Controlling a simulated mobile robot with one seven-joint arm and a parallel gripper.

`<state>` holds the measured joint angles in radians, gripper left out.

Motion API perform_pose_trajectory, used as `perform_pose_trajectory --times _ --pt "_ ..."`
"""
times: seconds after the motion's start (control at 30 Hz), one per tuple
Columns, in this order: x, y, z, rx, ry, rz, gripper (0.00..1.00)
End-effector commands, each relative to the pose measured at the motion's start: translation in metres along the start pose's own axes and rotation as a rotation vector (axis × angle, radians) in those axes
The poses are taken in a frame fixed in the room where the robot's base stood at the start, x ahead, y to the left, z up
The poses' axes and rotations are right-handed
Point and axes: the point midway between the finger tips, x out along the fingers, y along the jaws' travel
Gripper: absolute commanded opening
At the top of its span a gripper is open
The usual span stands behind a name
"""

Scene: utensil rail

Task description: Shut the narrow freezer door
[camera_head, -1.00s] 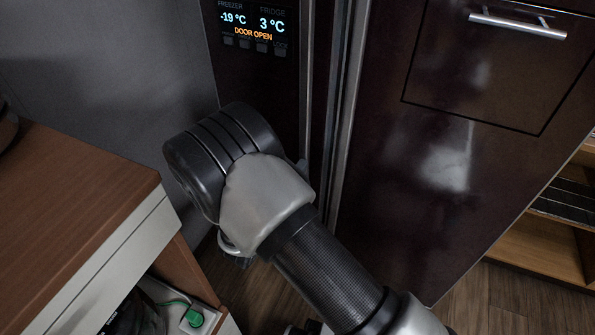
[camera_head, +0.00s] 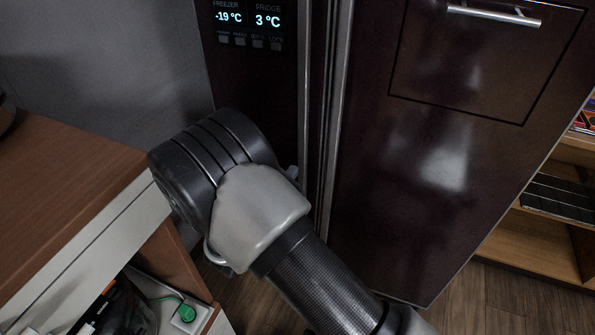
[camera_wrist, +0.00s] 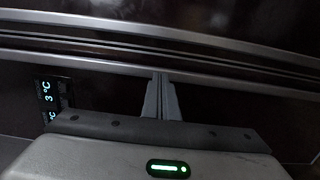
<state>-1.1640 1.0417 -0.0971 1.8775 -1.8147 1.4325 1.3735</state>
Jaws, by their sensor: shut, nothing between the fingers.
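The narrow freezer door (camera_head: 262,85) is the dark left panel of the fridge in the head view. Its display reads -19 °C and 3 °C, with no door warning lit. It stands beside the wide fridge door (camera_head: 385,190), with a thin dark gap between their metal edge strips. In the wrist view my gripper (camera_wrist: 161,80) is shut and empty, its fingertips at or very near the metal edge strip of the freezer door (camera_wrist: 100,100). In the head view my arm hides the lower freezer door and my fingers.
A wooden-topped counter (camera_head: 60,190) stands close on the left of my arm. A green plug (camera_head: 184,313) with a cable lies in its open lower part. A shelf unit (camera_head: 540,240) stands at the right. Wooden floor shows between.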

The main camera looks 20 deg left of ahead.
Motion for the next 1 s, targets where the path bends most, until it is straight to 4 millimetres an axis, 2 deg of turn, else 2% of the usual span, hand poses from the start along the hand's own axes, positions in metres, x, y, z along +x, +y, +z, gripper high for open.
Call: perform_pose_trajectory --times 0.03,0.2,0.4,1.0 --pt "-0.013 0.003 0.0 0.0 0.004 -0.001 0.0" --pt "-0.048 0.003 0.004 0.0 0.002 0.001 0.0" --pt "-0.071 0.002 0.007 0.002 0.001 0.001 0.0" --pt "-0.075 0.002 0.008 0.002 -0.002 0.001 0.0"
